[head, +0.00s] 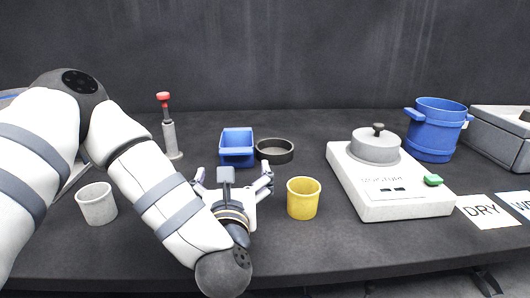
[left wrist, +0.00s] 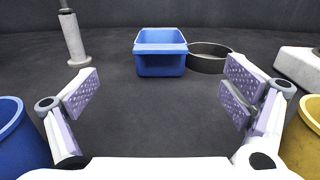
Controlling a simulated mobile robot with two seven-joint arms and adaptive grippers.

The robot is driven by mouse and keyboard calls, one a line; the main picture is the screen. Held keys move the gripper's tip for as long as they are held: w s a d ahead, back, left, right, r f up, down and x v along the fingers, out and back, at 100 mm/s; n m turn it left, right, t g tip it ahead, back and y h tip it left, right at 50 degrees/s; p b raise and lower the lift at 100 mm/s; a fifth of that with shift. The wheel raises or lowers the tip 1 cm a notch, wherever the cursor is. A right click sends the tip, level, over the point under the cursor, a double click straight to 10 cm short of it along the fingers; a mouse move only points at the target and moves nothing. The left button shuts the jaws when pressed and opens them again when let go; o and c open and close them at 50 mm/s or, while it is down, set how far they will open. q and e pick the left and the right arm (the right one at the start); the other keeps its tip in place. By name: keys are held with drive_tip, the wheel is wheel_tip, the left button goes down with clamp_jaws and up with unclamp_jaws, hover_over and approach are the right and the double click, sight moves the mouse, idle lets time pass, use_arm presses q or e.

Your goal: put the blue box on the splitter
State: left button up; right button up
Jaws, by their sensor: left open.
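The blue box (head: 237,158) is a small open-topped bin standing upright on the dark table. It also shows ahead of the fingers in the left wrist view (left wrist: 161,65). My left gripper (head: 232,172) is open and empty, low over the table, on the near side of the box. Its two padded fingers (left wrist: 165,95) are spread apart with bare table between them, and the box lies beyond them, not touched. I cannot tell for sure which thing is the splitter; a grey piece partly hidden behind my left arm shows at the left. My right gripper is not in view.
A dark round pan (head: 275,151) stands close at the box's right. A yellow cup (head: 302,199) is right of my gripper, and a white cup (head: 97,204) is left. A red-topped stand (head: 170,138), a white scale (head: 388,182) and a blue pot (head: 433,130) stand around.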

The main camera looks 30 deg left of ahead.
sight(236, 153)
use_arm(q)
drive_tip(key=f+b, duration=0.1)
drive_tip(key=w+f+b, duration=0.1)
drive_tip(key=b, duration=0.1)
drive_tip(key=shift+w+a+g, duration=0.2)
drive_tip(key=shift+a+g, duration=0.05)
drive_tip(key=shift+g, duration=0.05)
drive_tip(key=shift+w+a+r+b, duration=0.45)
drive_tip(key=shift+a+b, duration=0.1)
drive_tip(key=shift+b, duration=0.1)
drive_tip(key=w, duration=0.1)
drive_tip(key=w+a+r+p, duration=0.1)
drive_tip(key=shift+w+a+r, duration=0.2)
drive_tip(key=shift+w+a, duration=0.1)
drive_tip(key=shift+w, duration=0.1)
drive_tip(key=x, duration=0.6)
drive_tip(key=shift+w+d+f, duration=0.1)
drive_tip(key=shift+d+f, duration=0.05)
drive_tip(key=shift+f, duration=0.05)
drive_tip(key=c, duration=1.2)
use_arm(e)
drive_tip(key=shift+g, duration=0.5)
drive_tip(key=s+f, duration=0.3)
